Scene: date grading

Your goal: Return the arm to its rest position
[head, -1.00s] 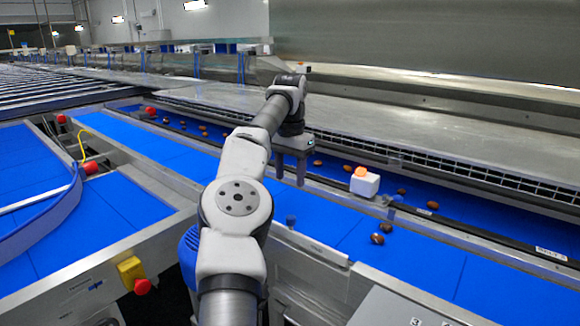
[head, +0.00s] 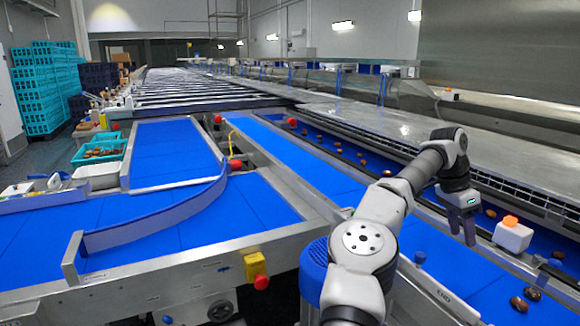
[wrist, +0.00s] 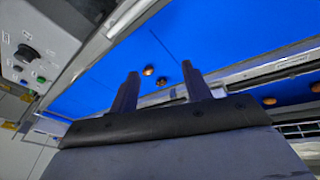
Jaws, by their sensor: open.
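My arm reaches forward over the belts at the right of the head view. My gripper (head: 463,228) hangs fingers-down over the divider between the two right-hand blue belts, left of a white block with an orange top (head: 513,235). In the wrist view my gripper (wrist: 160,70) shows two dark fingers spread apart with nothing held. Two small brown dates, one of them a date (wrist: 148,70), appear between the fingers in the picture, on the blue belt (wrist: 205,35) beyond. No rest marker shows.
Several dates (head: 518,303) lie on the right-hand belts. A metal guard (head: 510,195) runs along the far side. Teal crates (head: 40,90) stand far left.

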